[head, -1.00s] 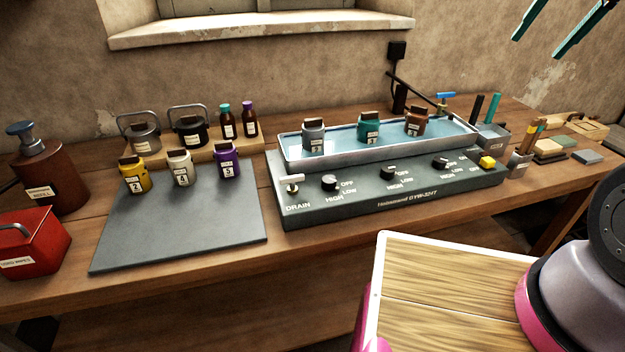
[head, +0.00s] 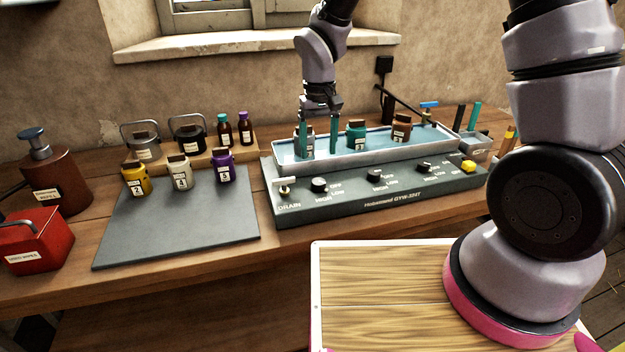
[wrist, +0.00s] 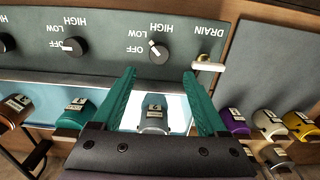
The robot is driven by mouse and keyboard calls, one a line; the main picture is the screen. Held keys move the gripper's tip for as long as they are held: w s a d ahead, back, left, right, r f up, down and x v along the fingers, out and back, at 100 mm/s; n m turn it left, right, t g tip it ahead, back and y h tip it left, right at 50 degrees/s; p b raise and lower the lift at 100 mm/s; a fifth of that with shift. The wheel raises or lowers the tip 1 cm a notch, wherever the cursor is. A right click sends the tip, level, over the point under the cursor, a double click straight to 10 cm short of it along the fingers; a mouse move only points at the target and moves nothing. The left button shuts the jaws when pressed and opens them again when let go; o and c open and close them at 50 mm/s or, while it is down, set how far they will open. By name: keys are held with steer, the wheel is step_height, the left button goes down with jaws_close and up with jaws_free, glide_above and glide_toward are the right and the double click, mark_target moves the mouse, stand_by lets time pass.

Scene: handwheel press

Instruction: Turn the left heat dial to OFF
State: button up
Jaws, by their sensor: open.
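The left heat dial (head: 319,184) is a black knob on the dark front panel, right of the DRAIN lever. In the wrist view the same dial (wrist: 159,52) appears upside down, and its white mark points toward LOW, not OFF. My gripper (head: 318,152) is open, with two teal fingers pointing down over the tray behind the panel. It also shows in the wrist view (wrist: 158,72), with the dial just beyond the fingertips, centred between them. The grey jar (wrist: 153,112) shows between the fingers, which partly cover it in the head view. The gripper touches no dial.
The DRAIN lever (head: 284,183) stands close left of the dial. The middle dial (head: 375,176) and right dial (head: 424,167) are to the right, then a yellow button (head: 468,167). A teal jar (head: 356,134) and brown jar stand in the water tray (head: 380,162).

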mark_target(319, 181)
step_height(319, 181, down, 10)
steer(key=shift+d+r, duration=0.1)
steer(key=shift+r, duration=0.1)
jaws_close()
